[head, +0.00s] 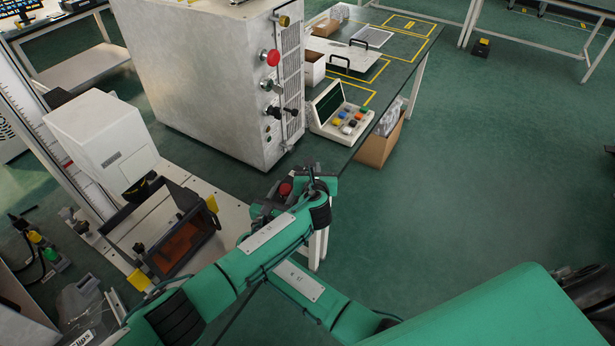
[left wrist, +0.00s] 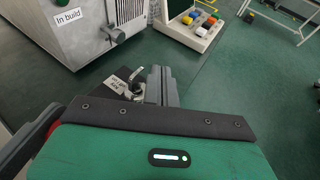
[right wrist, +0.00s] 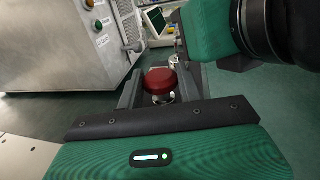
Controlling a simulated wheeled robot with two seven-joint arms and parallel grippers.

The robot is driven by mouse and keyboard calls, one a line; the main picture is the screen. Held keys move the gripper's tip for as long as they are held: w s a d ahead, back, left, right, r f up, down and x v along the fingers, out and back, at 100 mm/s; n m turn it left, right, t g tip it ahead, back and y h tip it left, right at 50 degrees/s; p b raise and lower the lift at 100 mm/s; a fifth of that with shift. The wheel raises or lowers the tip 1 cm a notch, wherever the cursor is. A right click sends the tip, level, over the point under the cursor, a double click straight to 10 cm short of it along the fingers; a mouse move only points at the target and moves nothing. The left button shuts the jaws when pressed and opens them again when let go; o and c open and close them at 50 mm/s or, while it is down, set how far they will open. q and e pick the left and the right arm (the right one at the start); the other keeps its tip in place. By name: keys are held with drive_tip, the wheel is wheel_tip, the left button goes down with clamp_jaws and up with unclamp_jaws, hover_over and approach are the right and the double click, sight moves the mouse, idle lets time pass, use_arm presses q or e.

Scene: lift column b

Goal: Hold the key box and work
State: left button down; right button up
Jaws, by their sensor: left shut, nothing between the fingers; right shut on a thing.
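The key box is small and dark, with a red round button (head: 285,188) on top. The button (right wrist: 160,82) sits between my right gripper's fingers in the right wrist view, with a silvery part (right wrist: 175,64) behind it. My right gripper (head: 268,202) is shut on the key box and holds it in front of the large cabinet. In the left wrist view a white label (left wrist: 116,84) and a silver key (left wrist: 136,86) show on the box. My left gripper (head: 321,185) is shut and empty, close beside the key; touching is unclear. Most of the box is hidden.
A large grey cabinet (head: 205,75) with knobs and a red button stands behind. A green-topped table (head: 395,72) holds a control panel (head: 340,112) with coloured buttons. An open dark-framed case (head: 185,245) lies at left. The green floor (head: 480,180) at right is mostly clear.

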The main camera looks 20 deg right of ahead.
use_arm(q)
drive_tip(key=shift+a, duration=0.1)
drive_tip(key=shift+w+a, duration=0.15)
drive_tip(key=shift+a, duration=0.55)
use_arm(e)
drive_tip(key=shift+d, duration=0.15)
use_arm(q)
drive_tip(key=shift+s+a, duration=0.3)
drive_tip(key=shift+s, duration=0.1)
drive_tip(key=v, duration=1.1)
drive_tip(key=shift+d+r, duration=0.25)
drive_tip(key=shift+d, duration=0.1)
drive_tip(key=shift+s, duration=0.1)
drive_tip(key=shift+d, duration=0.1)
use_arm(e)
drive_tip(key=o, duration=2)
drive_tip(key=shift+o, duration=0.2)
